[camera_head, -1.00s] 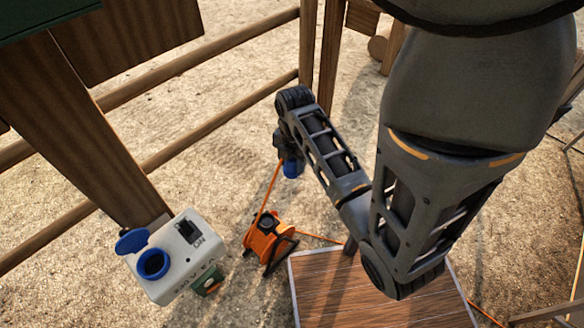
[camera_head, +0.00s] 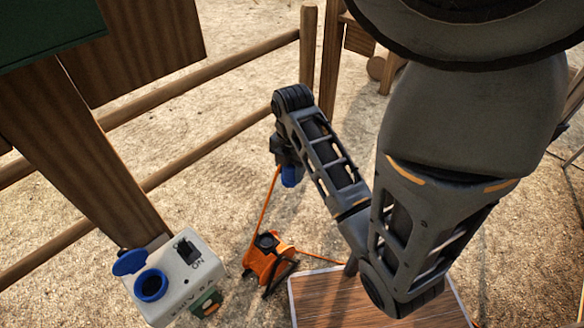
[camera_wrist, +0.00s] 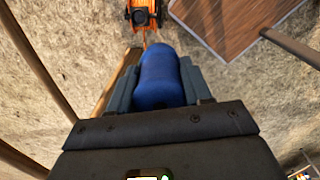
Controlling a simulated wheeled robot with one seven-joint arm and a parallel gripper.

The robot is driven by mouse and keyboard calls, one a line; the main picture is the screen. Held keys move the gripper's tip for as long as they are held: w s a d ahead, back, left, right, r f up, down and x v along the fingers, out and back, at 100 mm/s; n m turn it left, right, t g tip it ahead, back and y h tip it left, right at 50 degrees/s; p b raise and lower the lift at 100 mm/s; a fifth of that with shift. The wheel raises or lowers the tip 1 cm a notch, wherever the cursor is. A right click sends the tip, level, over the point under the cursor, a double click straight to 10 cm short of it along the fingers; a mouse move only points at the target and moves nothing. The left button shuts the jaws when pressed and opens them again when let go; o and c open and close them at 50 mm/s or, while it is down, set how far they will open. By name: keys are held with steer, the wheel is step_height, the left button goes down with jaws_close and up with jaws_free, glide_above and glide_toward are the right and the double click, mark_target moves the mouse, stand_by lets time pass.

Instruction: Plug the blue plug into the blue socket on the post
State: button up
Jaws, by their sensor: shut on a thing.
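The blue plug (camera_wrist: 160,78) sits between the two fingers of my gripper (camera_wrist: 163,85) in the wrist view, and the gripper is shut on it. In the head view the plug (camera_head: 290,176) shows as a small blue piece below the end of my arm, and my gripper (camera_head: 285,158) is partly hidden there. An orange cable (camera_head: 268,208) hangs from the plug. The blue socket (camera_head: 151,285) is on a white box (camera_head: 190,270) on the wooden post (camera_head: 75,150), with its blue lid (camera_head: 130,262) open. The plug is apart from the socket, up and to the right in the picture.
An orange cable reel (camera_head: 266,258) stands on the sandy ground, right of the white box. A wooden board (camera_head: 375,297) lies near the bottom. Wooden fence rails (camera_head: 215,135) run behind the post. Open air lies between plug and socket.

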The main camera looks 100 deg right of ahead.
steer(key=w+a, duration=0.7)
steer(key=w, duration=0.5)
steer(key=w+a, duration=0.7)
steer(key=w, duration=0.4)
steer(key=w+a, duration=0.7)
steer(key=w, duration=0.5)
steer(key=shift+w+a, duration=0.3)
steer(key=shift+a, duration=0.1)
steer(key=shift+f, duration=0.15)
steer(key=shift+f+b, duration=0.55)
steer(key=shift+f, duration=0.7)
steer(key=shift+p, duration=0.5)
steer(key=shift+f, duration=1)
steer(key=shift+f+b, duration=0.3)
steer(key=shift+f, duration=0.05)
steer(key=shift+f, duration=0.25)
